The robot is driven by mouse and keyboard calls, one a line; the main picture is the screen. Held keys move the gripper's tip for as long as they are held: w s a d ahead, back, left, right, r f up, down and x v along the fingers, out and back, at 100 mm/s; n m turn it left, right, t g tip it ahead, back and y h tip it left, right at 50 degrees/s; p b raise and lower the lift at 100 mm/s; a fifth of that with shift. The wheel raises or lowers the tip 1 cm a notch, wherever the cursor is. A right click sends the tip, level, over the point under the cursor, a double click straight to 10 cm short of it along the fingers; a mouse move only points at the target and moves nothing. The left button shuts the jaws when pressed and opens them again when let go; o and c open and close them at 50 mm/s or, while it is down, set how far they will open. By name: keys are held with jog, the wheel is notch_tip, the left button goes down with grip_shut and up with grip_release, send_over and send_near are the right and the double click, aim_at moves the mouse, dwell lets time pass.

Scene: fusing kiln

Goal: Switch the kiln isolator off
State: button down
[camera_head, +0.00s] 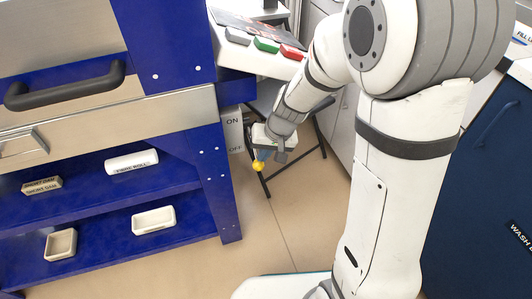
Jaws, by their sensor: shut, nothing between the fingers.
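The kiln isolator plate (230,134) is pale, with ON near its top and OFF lower down, beside the blue kiln stand. A yellow ball-shaped knob (258,167) shows just right of the plate, near the level of OFF. It looks like the isolator's handle end, but its stem is mostly hidden. My gripper (262,156) points down just above the knob, with its fingers shut and empty. I cannot tell whether the fingertips touch the knob. My wrist and gripper hide part of the area around the handle.
The kiln front with a dark handle (65,86) is at the upper left. Its blue shelves (95,202) hold small trays and labelled pieces. Black stand legs (263,183) stand behind my gripper. Floor is clear below.

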jog(key=s+d+r+h+p, duration=0.1)
jog(key=s+d+r+p, duration=0.3)
jog(key=r+p, duration=0.6)
jog(key=s+d+r+h+p, duration=0.1)
jog(key=s+d+r+p, duration=0.4)
jog(key=r+p, duration=0.5)
jog(key=s+d+r+h+p, duration=0.1)
jog(key=s+d+r+p, duration=0.3)
jog(key=r, duration=2)
jog(key=s+p, duration=0.4)
jog(key=p, duration=0.3)
jog(key=shift+s+d+r+m+t, duration=0.15)
jog(key=shift+s+r+m+t, duration=0.1)
jog(key=shift+m+t, duration=0.15)
